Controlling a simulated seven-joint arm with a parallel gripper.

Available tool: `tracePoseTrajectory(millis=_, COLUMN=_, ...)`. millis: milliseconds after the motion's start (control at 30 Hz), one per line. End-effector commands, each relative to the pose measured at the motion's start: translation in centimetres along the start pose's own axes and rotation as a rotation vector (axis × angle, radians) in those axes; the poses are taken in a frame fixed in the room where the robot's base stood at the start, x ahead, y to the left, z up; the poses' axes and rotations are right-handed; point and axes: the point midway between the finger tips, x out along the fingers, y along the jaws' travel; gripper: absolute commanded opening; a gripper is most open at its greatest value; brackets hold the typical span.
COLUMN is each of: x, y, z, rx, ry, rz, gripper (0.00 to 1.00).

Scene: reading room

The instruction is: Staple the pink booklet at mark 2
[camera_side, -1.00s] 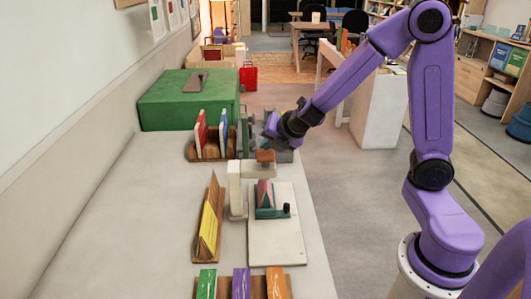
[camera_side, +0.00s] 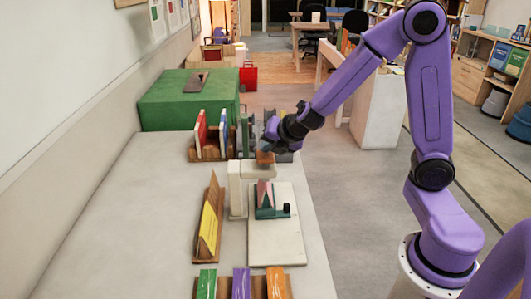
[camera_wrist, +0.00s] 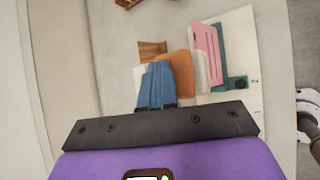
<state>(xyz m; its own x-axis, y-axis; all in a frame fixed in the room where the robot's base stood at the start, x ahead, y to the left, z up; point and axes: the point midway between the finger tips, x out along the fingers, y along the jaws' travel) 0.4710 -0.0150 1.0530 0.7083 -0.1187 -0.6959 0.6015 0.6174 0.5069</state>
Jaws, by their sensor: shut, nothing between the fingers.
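The pink booklet (camera_side: 264,190) stands folded like a tent on a teal carriage (camera_side: 267,213) with a black knob (camera_side: 286,208). The carriage sits on a white base plate (camera_side: 276,244). Behind the booklet stands a white stapler post (camera_side: 235,190) whose head carries an orange-brown pad (camera_side: 265,157). My gripper (camera_side: 269,133) is shut and empty, close to the pad. In the wrist view its blue fingers (camera_wrist: 157,86) are beside the orange pad (camera_wrist: 176,74), with the pink booklet (camera_wrist: 206,42) beyond. I cannot tell whether they touch.
A wooden rack (camera_side: 211,152) with upright books stands behind the stapler. A yellow booklet (camera_side: 208,228) leans on a wooden stand to the left. A green box (camera_side: 188,98) is at the back. The table's left side is bare.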

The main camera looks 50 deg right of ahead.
Motion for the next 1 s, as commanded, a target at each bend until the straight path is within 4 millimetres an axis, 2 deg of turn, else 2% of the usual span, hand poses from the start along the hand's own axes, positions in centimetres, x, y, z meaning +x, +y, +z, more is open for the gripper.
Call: tracePoseTrajectory(millis=1000, x=0.77, y=-0.64, z=-0.63, rx=-0.003, ry=0.003, rz=-0.003, gripper=0.00)
